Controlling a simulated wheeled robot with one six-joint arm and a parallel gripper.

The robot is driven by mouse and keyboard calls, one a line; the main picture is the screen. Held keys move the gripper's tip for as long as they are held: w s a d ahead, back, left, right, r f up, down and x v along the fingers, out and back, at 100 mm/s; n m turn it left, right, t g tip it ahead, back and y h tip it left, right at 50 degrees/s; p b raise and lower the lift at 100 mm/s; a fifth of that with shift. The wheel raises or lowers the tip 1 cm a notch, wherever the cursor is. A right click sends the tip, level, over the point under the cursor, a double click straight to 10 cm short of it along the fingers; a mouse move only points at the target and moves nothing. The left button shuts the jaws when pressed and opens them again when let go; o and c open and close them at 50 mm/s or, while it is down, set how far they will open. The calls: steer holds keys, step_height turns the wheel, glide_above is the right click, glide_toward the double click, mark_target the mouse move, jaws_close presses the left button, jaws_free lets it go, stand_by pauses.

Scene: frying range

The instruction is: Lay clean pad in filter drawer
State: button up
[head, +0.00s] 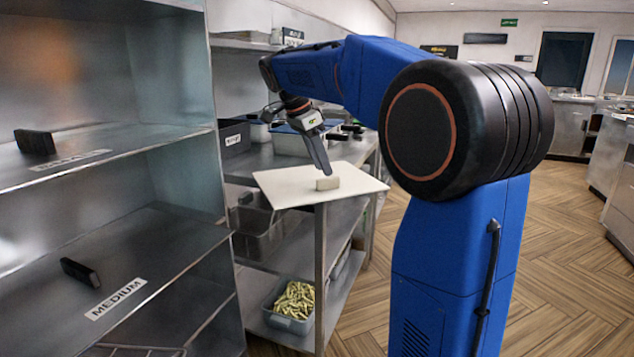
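A flat, pale cream pad (285,190) lies level at the near corner of the steel work table, its edges reaching past the table's corner. A small beige block (327,184) stands on top of it. My gripper (325,172) points down over the pad, with its fingertips right at or just behind the block. The fingers overlap from this side, so I cannot tell whether they are open or shut, or whether they touch the block. I cannot make out a filter drawer in this view.
A steel rack (150,215) at left holds black blocks (36,142) on labelled shelves, one reading MEDIUM. Steel pans (262,232) and a grey bin of fries (292,310) sit beneath the work table. Wooden floor (570,270) is open at right.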

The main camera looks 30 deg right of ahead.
steer(key=shift+x, duration=2.25)
steer(key=shift+a, duration=0.1)
jaws_close()
